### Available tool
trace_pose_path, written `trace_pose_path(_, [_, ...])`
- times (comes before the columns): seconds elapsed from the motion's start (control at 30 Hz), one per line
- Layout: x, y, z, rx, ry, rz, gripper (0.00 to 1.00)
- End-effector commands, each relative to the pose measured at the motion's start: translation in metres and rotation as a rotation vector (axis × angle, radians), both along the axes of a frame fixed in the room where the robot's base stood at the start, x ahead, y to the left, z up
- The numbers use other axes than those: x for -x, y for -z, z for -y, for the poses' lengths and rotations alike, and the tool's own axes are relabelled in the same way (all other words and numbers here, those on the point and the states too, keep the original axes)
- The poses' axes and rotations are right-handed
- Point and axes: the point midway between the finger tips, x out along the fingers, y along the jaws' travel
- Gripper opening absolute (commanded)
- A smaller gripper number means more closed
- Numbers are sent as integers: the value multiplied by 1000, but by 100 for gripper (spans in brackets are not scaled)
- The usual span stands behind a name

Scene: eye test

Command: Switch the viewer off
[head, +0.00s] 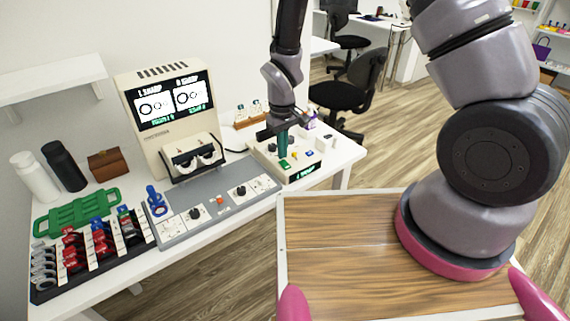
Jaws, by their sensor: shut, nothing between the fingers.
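The viewer (150,138) is a beige cabinet on the white table. Its lit screen (170,101) shows two white panels with dark rings, "SHARP" lettering above and green text below. A black-framed eyepiece unit (194,160) sits at its front. A grey control panel (205,228) lies before it, with black knobs (195,213) and a red button (220,200). My gripper (283,154) is shut and empty, pointing down over a beige box (300,176) with coloured buttons and a small lit green display. The gripper hides part of that box; I cannot tell whether the fingertips touch it.
A blue knobbed piece (156,202) stands at the panel's left end. A black rack (75,262) of red, blue and grey pieces and a green tray (77,213) lie left. Two bottles (63,165) and a brown box (105,165) stand behind. A small bottle rack (250,121) is behind my gripper.

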Motion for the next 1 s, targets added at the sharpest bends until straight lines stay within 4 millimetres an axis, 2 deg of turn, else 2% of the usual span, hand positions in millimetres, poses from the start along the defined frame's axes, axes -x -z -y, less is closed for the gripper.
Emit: trace_pose_path(1.0, [0,15,0,0,1,0,0])
